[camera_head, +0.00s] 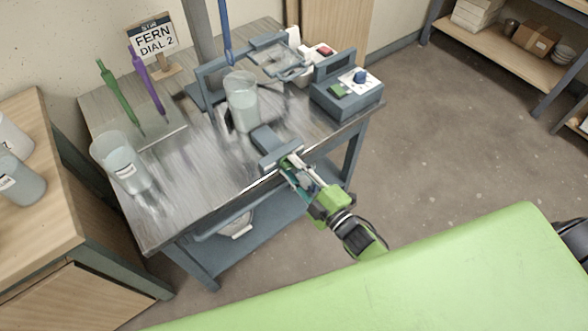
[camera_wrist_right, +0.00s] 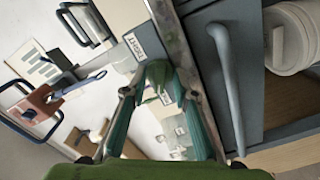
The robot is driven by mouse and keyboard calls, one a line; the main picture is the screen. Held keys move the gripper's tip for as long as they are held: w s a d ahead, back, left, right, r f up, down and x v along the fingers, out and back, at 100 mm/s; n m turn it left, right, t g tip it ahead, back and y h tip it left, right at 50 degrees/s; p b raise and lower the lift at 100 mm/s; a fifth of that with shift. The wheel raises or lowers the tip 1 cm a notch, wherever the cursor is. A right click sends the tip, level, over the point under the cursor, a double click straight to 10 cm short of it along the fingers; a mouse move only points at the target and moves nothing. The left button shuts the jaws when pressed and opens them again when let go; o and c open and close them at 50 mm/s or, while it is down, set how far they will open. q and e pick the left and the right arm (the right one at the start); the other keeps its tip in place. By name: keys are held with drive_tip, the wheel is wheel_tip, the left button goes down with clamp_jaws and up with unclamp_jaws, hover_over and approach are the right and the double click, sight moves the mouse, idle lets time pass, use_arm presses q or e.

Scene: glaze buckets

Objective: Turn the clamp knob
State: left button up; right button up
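A grey-blue clamp (camera_head: 278,150) sits at the front edge of the metal-topped bench. In the head view my right gripper (camera_head: 291,166) is at the clamp, coming from the front right. A small green piece, likely the clamp knob (camera_wrist_right: 158,74), lies between the fingertips of my right gripper (camera_wrist_right: 158,88) in the wrist view. The fingers stand on both sides of it, close to it. I cannot tell whether they press on it. My left gripper is not in view.
Behind the clamp stand a clear beaker (camera_head: 242,101) and a grey frame (camera_head: 208,84). A control box (camera_head: 346,97) is at the right end. A white bucket (camera_head: 118,163) stands at the left. A FERN DIAL 2 sign (camera_head: 153,38) is at the back.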

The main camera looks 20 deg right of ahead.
clamp_jaws()
